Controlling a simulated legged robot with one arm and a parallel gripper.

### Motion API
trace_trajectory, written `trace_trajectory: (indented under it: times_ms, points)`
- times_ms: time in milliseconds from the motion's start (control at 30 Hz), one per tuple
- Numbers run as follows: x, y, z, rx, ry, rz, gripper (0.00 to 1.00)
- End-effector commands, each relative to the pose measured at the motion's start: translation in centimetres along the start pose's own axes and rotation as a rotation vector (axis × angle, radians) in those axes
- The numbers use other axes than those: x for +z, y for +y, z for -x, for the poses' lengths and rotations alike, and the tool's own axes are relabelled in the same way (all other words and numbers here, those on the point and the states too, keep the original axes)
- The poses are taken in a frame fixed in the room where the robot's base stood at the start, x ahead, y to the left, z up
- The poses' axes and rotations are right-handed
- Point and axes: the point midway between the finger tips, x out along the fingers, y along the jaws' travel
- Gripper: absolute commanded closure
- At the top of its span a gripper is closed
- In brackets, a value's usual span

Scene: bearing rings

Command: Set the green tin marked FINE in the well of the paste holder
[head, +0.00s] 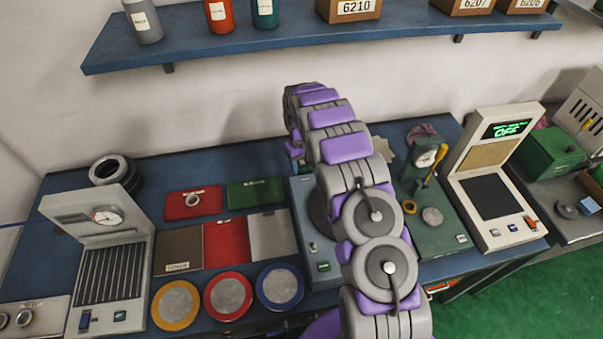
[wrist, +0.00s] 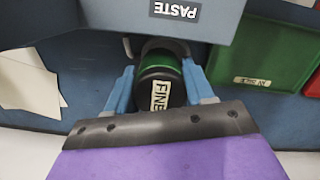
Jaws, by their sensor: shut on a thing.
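In the wrist view my gripper (wrist: 159,74) is shut on the green tin (wrist: 161,62), one blue finger on each side. Its dark end, with a white FINE label, faces the camera. Just beyond the tin is a blue-grey block with a PASTE label (wrist: 175,9), part of the paste holder. A grey curved edge shows beside the tin; I cannot tell whether the tin touches it. The holder's well is not clearly visible. In the head view my arm hides the tin and most of the gripper, above a blue-grey unit (head: 304,220).
Left of my arm are red and green trays (head: 255,194) and coloured round pads (head: 228,296). A gauge press (head: 105,260) stands at far left. A green gauge stand (head: 432,205) and a scale reading OFF (head: 492,190) stand at right. A shelf (head: 250,40) runs above.

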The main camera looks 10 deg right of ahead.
Motion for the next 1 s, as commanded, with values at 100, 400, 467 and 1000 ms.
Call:
trace_trajectory:
  times_ms: [100,400,467,1000]
  points:
    - [-0.2,-0.2,-1.1,0.002,0.000,0.001,0.88]
    - [-0.5,-0.1,-3.5,0.002,0.002,0.001,0.88]
    - [-0.5,-0.1,-3.5,0.002,0.002,0.001,0.88]
    - [-0.5,-0.1,-3.7,0.002,0.001,0.001,0.22]
